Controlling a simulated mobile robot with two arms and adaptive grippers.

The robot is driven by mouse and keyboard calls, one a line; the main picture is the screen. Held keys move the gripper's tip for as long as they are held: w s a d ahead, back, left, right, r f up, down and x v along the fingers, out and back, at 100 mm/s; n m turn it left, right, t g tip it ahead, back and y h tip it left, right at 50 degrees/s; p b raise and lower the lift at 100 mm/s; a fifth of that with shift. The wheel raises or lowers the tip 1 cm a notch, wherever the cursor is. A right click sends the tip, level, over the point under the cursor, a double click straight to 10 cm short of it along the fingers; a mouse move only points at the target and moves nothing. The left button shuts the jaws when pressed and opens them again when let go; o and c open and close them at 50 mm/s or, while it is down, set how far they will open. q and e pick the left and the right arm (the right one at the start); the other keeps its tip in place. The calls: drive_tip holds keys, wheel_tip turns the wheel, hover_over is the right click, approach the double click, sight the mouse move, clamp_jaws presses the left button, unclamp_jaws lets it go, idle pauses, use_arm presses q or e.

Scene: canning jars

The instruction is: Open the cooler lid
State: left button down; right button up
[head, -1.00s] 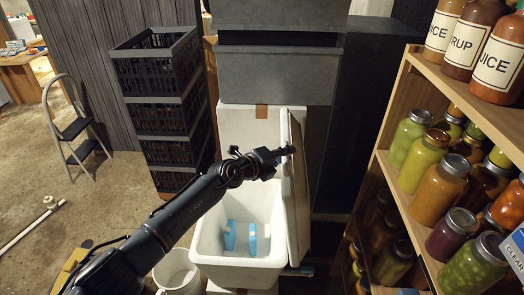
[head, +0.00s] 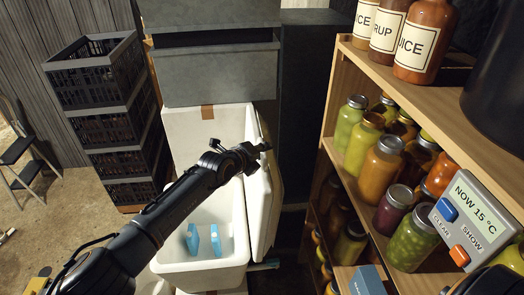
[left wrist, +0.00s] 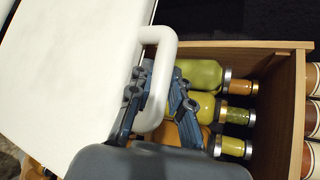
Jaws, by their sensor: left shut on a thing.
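The white cooler (head: 157,262) stands open on the floor, with blue ice packs (head: 204,241) inside. Its white lid (head: 263,205) stands up on edge along the cooler's right side, leaning a little outward. In the left wrist view the lid (left wrist: 70,70) fills the left part, with a white loop handle (left wrist: 169,50) on its edge. My left gripper (head: 258,150) is at the lid's upper part. In the left wrist view its fingers (left wrist: 154,104) are closed about the handle.
A wooden shelf (head: 405,62) with several filled jars (head: 382,165) stands close on the right. A grey display box (head: 470,215) is at the far right. Black crates (head: 100,80) are stacked on the left. A dark cabinet stands behind.

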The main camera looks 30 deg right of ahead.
use_arm(q)
drive_tip(key=c, duration=1.5)
unclamp_jaws()
drive_tip(key=shift+w+r, duration=0.1)
drive_tip(key=shift+r, duration=0.1)
drive_tip(key=shift+f, duration=0.1)
drive_tip(key=shift+v, duration=6.05)
drive_tip(key=shift+f, duration=0.1)
